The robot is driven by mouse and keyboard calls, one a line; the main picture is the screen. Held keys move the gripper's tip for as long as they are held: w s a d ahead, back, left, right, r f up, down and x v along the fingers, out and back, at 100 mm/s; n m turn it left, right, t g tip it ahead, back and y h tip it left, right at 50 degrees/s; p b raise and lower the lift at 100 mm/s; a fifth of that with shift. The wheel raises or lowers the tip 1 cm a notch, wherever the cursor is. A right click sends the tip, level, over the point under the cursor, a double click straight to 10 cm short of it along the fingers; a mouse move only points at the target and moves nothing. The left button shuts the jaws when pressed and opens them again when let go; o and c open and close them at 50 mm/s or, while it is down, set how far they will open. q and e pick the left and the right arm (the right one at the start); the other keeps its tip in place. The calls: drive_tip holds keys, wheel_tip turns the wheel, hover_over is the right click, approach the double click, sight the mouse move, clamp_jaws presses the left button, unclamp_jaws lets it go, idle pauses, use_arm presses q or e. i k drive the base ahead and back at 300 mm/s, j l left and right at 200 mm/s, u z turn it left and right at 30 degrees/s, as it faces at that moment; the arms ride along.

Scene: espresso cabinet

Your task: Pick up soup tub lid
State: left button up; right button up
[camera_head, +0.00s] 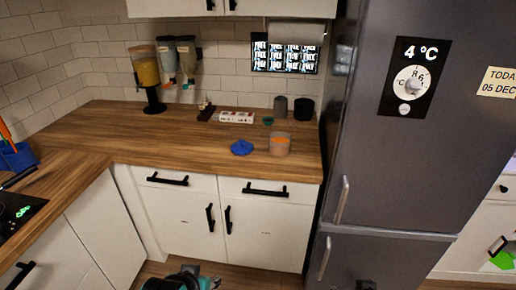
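The blue soup tub lid (241,147) lies flat on the wooden counter, with a small knob-like bump on top. Just to its right stands a clear tub with orange contents (279,144), apart from the lid. My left gripper (185,280) shows only partly at the bottom edge, in front of the lower cabinets, well below and away from the lid. Its fingertips are not clear. A small dark part (366,285) at the bottom edge, before the fridge, seems to be my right gripper; its fingers cannot be made out.
Behind the lid are a white-and-red box (236,117), a small green bowl (267,121) and dark canisters (304,109). Dispensers (148,75) stand at the back left. The tall grey fridge (400,150) bounds the counter's right. Counter left of the lid is clear.

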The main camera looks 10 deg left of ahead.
sight(241, 147)
drive_tip(key=i+u, duration=0.1)
drive_tip(key=u, duration=0.35)
drive_tip(key=i+u, duration=0.15)
drive_tip(key=u, duration=0.35)
drive_tip(key=l+u, duration=0.15)
drive_tip(key=u, duration=0.3)
drive_tip(key=i, duration=0.05)
